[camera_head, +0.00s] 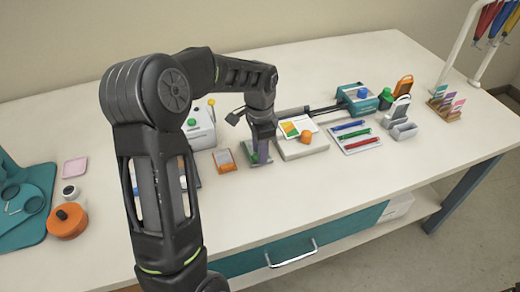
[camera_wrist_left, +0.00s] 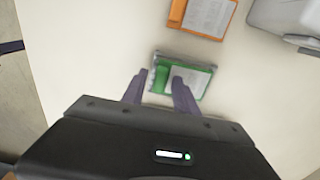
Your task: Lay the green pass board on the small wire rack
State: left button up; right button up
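The green pass board (camera_head: 265,157) lies on the table below my left gripper, partly hidden by it in the head view. In the left wrist view the green board (camera_wrist_left: 193,84) shows a pale printed panel, a green part at its left and a grey edge. My left gripper (camera_head: 259,150) points down at the board. In the left wrist view its two fingers (camera_wrist_left: 161,78) are apart, over the left part of the board with the green part between their tips. Whether they touch it I cannot tell. I cannot make out the small wire rack. My right gripper is not in view.
An orange card (camera_head: 225,161) lies left of the board. A pale block with an orange knob (camera_head: 303,147) stands close right. Farther right are a tray of coloured pens (camera_head: 355,137) and grey holders (camera_head: 403,130). An orange round tin (camera_head: 67,221) sits far left. The front table strip is clear.

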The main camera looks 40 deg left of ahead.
pick_arm(q)
notch_tip(320, 180, up, 12)
jog(key=shift+r, duration=0.15)
dwell(0.5)
dwell(0.5)
